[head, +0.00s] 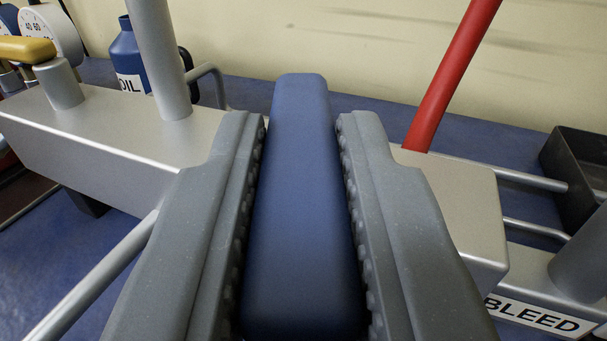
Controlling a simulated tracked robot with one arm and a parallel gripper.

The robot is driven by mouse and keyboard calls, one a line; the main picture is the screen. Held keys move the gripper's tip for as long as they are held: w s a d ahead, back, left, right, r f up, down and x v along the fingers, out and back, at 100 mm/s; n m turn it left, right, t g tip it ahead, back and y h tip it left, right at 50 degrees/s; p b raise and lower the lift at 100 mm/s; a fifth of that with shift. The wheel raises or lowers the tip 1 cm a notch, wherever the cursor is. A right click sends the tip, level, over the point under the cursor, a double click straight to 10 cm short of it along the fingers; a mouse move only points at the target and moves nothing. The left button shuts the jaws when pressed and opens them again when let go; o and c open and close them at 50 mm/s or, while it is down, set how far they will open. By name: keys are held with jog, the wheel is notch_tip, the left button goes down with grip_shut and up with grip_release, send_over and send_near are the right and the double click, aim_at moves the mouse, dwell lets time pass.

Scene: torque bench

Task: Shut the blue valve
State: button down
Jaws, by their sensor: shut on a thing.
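The blue valve's handle (300,200) is a long blue bar in the middle of the head view. It points away from me, over a grey metal block. My gripper (305,130) is shut on it, with one ridged grey finger along each long side. The handle's near end runs out of the bottom of the picture. The valve's stem and the spot where it joins the block are hidden.
A red lever (450,80) rises at the right, and a yellow handle (27,49) sits at the left. A blue oil bottle (128,58), a dial (50,32), a BLEED label (532,316) and a dark tray (580,160) stand around. Pipes cross the blue bench (40,260).

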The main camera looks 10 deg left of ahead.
aim_at(304, 179)
jog(key=shift+r, duration=0.15)
jog(key=c, duration=1.3)
grip_release()
notch_tip(304, 179, up, 4)
jog(key=shift+f+p, duration=0.25)
jog(key=shift+p, duration=0.1)
jog(key=b+v, duration=0.2)
jog(key=v, duration=0.3)
jog(key=a+b+v, duration=0.1)
jog(key=b+v, duration=0.1)
jog(key=v, duration=0.3)
jog(key=r+b+v, duration=0.1)
jog(key=b+v, duration=0.1)
jog(key=v, duration=0.3)
jog(key=shift+s+a+r, duration=0.15)
jog(key=shift+s+a, duration=0.05)
jog(key=shift+s, duration=0.4)
